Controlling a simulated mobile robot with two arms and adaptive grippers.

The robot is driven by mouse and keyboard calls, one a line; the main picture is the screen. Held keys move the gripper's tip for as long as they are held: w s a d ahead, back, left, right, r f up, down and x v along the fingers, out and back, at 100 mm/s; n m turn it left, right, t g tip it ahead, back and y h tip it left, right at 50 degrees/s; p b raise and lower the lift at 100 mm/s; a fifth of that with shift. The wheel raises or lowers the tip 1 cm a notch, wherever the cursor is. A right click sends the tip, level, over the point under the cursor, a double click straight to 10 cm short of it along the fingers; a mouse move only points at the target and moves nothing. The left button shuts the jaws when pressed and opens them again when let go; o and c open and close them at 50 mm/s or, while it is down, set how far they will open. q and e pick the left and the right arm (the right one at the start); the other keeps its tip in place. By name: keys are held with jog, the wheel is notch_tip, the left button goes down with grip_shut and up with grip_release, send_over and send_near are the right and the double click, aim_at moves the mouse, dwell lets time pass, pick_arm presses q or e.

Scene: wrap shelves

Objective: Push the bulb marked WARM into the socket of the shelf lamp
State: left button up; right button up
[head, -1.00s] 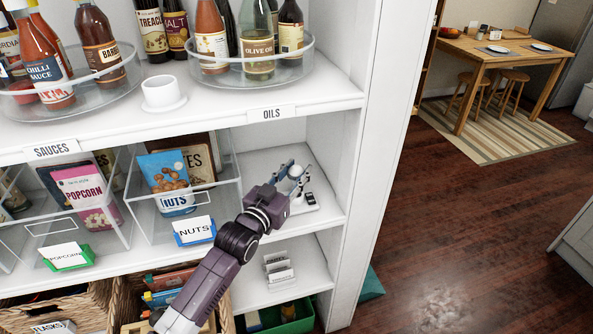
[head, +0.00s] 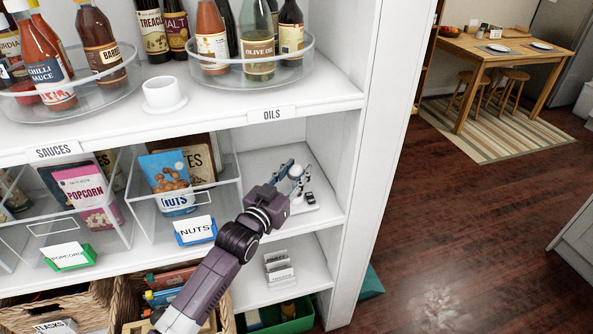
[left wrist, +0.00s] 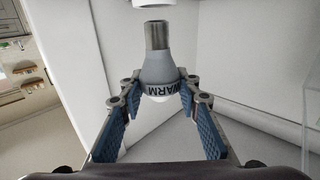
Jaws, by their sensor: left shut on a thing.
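The bulb marked WARM (left wrist: 158,72) is held between the blue pads of my left gripper (left wrist: 160,100), its metal cap upward in the left wrist view. A white round fitting (left wrist: 154,3), probably the lamp socket, shows at that view's top edge, cut off. A small gap shows between it and the cap. In the head view my left gripper (head: 291,178) is inside the middle shelf bay at right, with the bulb's pale globe (head: 296,171) between its fingers. The rest of the lamp cannot be made out. My right gripper is in neither view.
A white base with dark parts (head: 309,199) lies on the shelf just beside the gripper. Clear bins with a NUTS pouch (head: 168,182) stand to the left. The shelf above holds a white cup (head: 162,95) and bottles. The side wall (head: 325,150) is close at right.

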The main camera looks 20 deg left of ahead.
aim_at(294, 184)
pick_arm(q)
jog(key=shift+f+b, duration=1)
jog(key=shift+f, duration=0.75)
jog(key=o, duration=1.1)
jog(key=shift+c, duration=0.2)
jog(key=shift+s, duration=0.1)
jog(key=s, duration=0.4)
jog(key=s+a, duration=0.1)
jog(key=s, duration=0.2)
jog(key=s+a, duration=0.1)
jog(key=s, duration=0.3)
jog(key=shift+s+a, duration=0.15)
jog(key=shift+s, duration=0.15)
